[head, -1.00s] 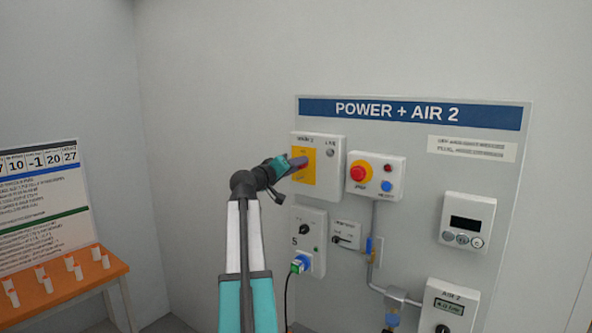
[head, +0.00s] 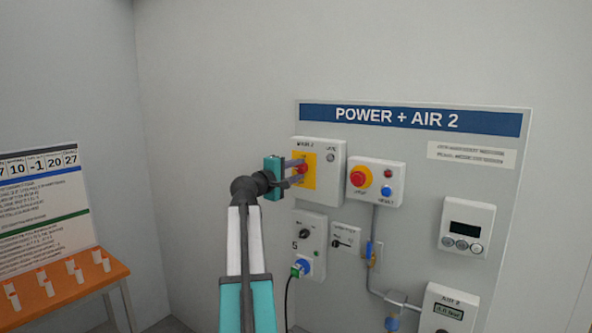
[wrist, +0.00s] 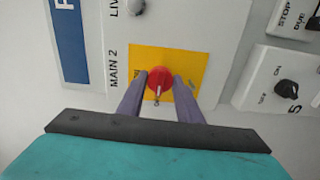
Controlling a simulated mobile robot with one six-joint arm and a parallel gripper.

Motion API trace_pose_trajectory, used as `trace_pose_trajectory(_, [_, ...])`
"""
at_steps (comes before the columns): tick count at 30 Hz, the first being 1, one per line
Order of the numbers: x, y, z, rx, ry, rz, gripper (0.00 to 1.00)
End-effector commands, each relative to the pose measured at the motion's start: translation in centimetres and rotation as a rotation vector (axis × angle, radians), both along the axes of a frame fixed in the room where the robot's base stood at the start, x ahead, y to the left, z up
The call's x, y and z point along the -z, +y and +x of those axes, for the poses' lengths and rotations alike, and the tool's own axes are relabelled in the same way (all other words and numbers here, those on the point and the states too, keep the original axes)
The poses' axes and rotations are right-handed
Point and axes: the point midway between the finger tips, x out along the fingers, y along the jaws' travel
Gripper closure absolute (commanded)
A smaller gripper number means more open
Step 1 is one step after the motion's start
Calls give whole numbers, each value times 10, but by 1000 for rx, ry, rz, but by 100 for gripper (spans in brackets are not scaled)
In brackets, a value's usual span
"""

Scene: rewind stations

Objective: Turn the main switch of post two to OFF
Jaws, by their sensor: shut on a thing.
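The main switch of post two is a red rotary knob (wrist: 160,81) on a yellow plate (wrist: 190,62), beside the label MAIN 2 in the wrist view. In the head view the knob (head: 301,167) sits on the white box (head: 328,158) at the panel's upper left. My gripper (wrist: 160,88) is shut on the knob, one finger on each side; it also shows in the head view (head: 298,173). A white mark on the knob points toward the gripper's palm in the wrist view. The lettering around the plate is too small to read for sure.
To the right is a box with a red stop button (head: 360,176) and a blue button. Below are a socket box (head: 310,233) with a plugged cable and a small selector (head: 345,240). An orange table (head: 90,284) stands at the far left.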

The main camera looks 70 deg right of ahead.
Motion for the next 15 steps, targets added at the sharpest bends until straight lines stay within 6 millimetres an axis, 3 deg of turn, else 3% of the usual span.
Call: trace_pose_trajectory(15, [-4,-1,1,-6,53,4,90])
